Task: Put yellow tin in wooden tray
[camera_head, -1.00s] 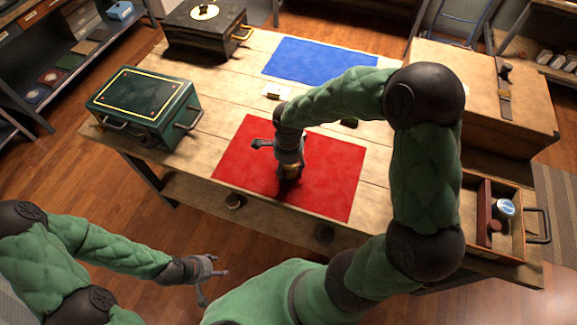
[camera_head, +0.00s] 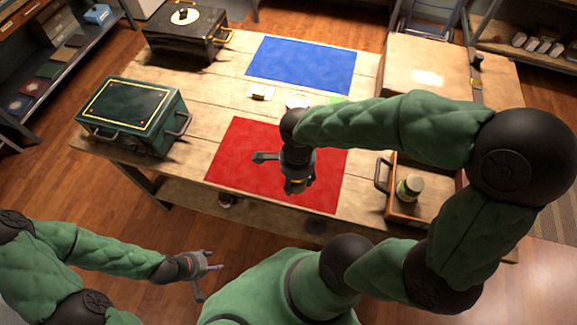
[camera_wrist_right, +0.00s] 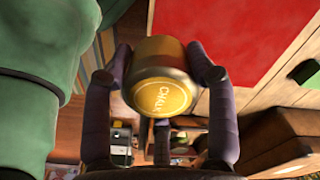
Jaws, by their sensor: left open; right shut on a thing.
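My right gripper (camera_head: 298,190) is shut on the yellow tin (camera_wrist_right: 162,96), in front of the red mat in the head view. In the right wrist view the tin's round yellow end reads CHALK, and the fingers grip it from both sides. In the head view the tin is mostly hidden by the gripper. The wooden tray (camera_head: 407,217) is at the table's front right, apart from the gripper. A green can with a pale lid (camera_head: 410,187) stands in it. My right arm hides its right part. My left gripper (camera_head: 207,276) is open and empty in front of the table.
A red mat (camera_head: 240,160) and a blue mat (camera_head: 303,66) lie on the table (camera_head: 222,90). A green metal box (camera_head: 135,115) stands at left, a black box (camera_head: 186,35) behind it. A large wooden box (camera_head: 425,75) is at the back right.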

